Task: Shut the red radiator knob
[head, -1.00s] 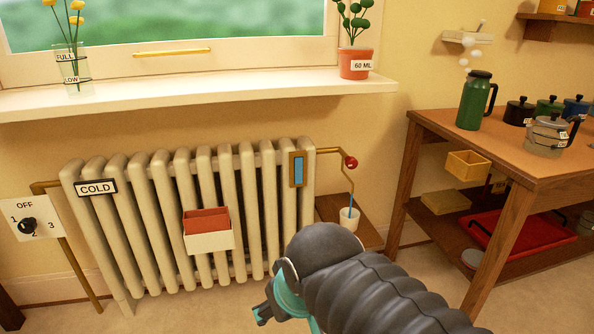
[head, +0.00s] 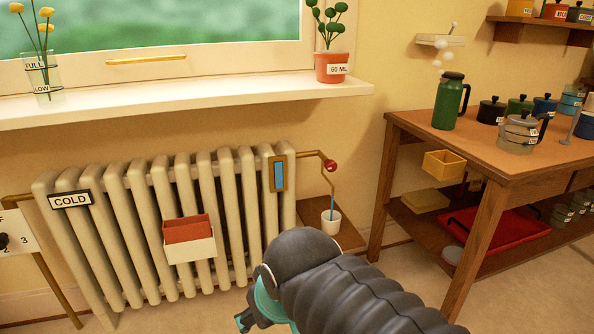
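The red radiator knob (head: 330,166) sits on the brass pipe at the right end of the cream radiator (head: 122,230). Below it a thin blue stream runs down into a small white cup (head: 331,222). My gripper (head: 243,322) is at the lower middle of the head view, below and left of the knob and well apart from it. Only a teal and dark part of it shows past my dark ribbed arm, so its fingers cannot be made out.
The cup stands on a low wooden shelf (head: 350,238). A wooden table (head: 485,152) with a green flask (head: 449,101) stands at the right. The windowsill (head: 190,100) juts out above the radiator. A red and white box (head: 190,245) hangs on the radiator's front.

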